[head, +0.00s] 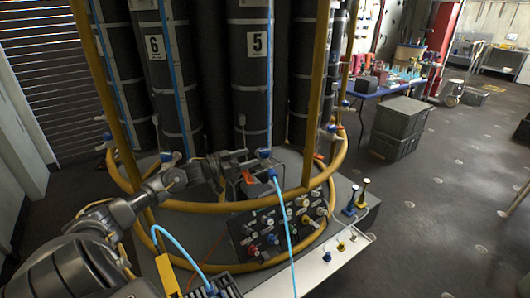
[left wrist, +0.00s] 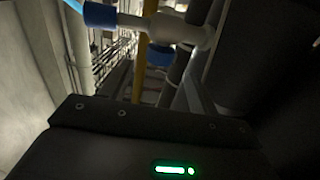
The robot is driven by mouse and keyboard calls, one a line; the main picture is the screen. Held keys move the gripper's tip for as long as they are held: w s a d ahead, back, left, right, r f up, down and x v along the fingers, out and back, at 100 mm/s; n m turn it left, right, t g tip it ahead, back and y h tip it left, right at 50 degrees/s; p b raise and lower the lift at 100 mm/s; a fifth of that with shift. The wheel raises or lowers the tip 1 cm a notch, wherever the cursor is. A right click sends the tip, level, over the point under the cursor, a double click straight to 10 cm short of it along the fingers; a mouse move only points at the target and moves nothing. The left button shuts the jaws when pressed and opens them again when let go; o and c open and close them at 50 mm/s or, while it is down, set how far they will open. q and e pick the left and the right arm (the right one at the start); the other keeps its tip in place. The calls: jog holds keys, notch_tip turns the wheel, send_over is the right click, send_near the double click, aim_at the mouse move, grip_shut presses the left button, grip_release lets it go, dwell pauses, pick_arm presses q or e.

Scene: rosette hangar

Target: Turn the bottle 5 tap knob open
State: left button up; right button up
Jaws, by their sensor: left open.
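Bottle 5 (head: 257,75) is a tall dark cylinder with a white label "5", standing at the back of the ring frame. A blue tap knob (head: 264,153) sits at the front yellow ring, below bottle 5. My left gripper (head: 247,161) is open, close to the left of this knob; I cannot tell whether they touch. In the left wrist view a white tap fitting (left wrist: 165,27) has a blue knob (left wrist: 100,15) at its left end and another blue part (left wrist: 160,55) below. Which bottle this fitting serves is unclear. My right gripper is out of view.
Bottle 6 (head: 157,80) stands left of bottle 5. Yellow ring rails (head: 222,208) and posts surround the bottles. A panel of coloured knobs (head: 275,228) is below, with light-blue hoses (head: 287,235) in front. Grey crates (head: 397,125) stand right; the floor there is mostly clear.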

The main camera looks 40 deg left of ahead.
aim_at(265, 150)
pick_arm(q)
jog(key=p+x, duration=0.1)
jog(key=x, duration=0.6)
jog(key=shift+w+d+p, duration=0.1)
jog(key=shift+w+p, duration=0.2)
jog(key=shift+w, duration=0.1)
jog(key=shift+c, duration=0.2)
